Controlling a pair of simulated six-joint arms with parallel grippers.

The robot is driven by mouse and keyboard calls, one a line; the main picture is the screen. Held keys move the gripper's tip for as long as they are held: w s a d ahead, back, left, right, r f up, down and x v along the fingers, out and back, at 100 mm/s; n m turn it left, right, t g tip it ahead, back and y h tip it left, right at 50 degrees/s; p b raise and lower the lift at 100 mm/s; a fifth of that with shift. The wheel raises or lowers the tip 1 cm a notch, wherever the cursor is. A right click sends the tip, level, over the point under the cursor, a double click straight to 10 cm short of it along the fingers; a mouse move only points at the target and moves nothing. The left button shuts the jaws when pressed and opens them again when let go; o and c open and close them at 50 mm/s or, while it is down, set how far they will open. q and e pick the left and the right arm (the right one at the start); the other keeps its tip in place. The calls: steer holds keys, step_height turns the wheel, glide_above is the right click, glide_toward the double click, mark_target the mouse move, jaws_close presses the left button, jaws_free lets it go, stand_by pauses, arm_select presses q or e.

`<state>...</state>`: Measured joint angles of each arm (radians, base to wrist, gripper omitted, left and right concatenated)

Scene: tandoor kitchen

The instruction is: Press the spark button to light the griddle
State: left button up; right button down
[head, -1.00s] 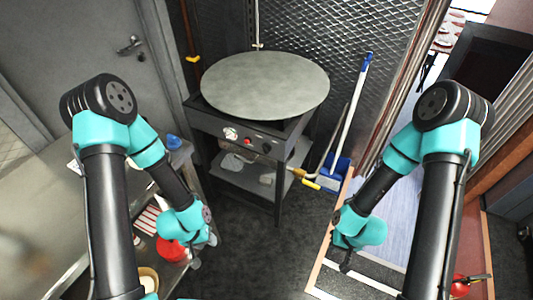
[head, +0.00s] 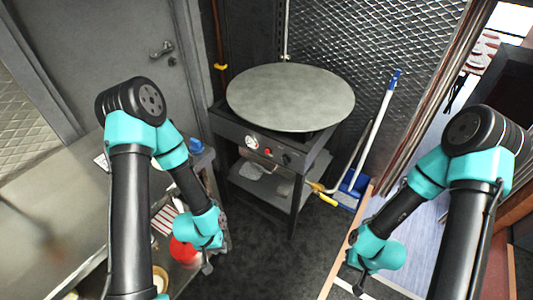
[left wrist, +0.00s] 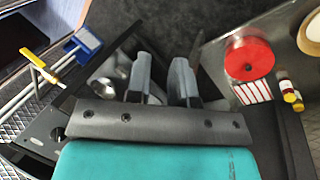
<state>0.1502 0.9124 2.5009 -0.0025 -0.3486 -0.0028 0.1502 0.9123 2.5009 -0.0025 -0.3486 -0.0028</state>
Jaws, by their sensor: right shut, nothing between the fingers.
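The griddle (head: 290,97) is a wide grey round plate on a dark metal stand in the middle of the head view. Its front panel carries a pale round dial or knob (head: 251,142), a small red button (head: 267,151) and a dark knob (head: 287,159). My left gripper (head: 207,267) points down, in front of and to the left of the stand, apart from the panel. In the left wrist view my left gripper (left wrist: 162,78) has its fingers apart with nothing between them. My right gripper (head: 358,287) is shut and empty at the lower right, away from the griddle.
A steel counter (head: 60,205) runs along the left, with a red container (head: 184,251) near my left arm. A yellow-handled valve (head: 326,199), a blue dustpan (head: 352,186) and a broom stand right of the stand. The floor in front is clear.

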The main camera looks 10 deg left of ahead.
arm_select(q)
jaws_close()
stand_by(1.4)
